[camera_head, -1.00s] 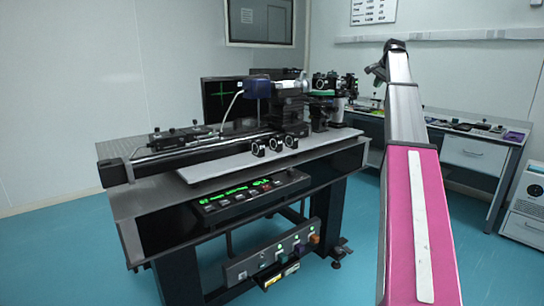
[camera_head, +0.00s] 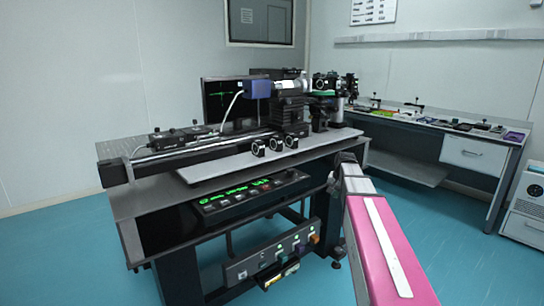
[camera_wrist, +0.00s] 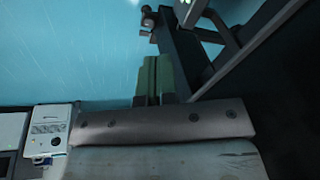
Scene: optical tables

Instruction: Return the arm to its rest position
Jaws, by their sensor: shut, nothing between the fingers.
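My gripper (camera_wrist: 156,66) shows in the wrist view as two greenish fingers lying side by side, shut and empty. Behind them are blue floor and dark table framework. In the head view, my pink and grey arm reaches from the bottom right up to the right front of the optical table. The gripper itself cannot be made out there.
The optical table (camera_head: 135,205) carries optics, a monitor (camera_head: 222,98) and a control box (camera_head: 250,197) on a lower shelf. A side bench (camera_head: 480,153) stands along the right wall. A white cabinet (camera_head: 526,205) stands at the right edge. Blue floor (camera_head: 420,215) lies open between the tables.

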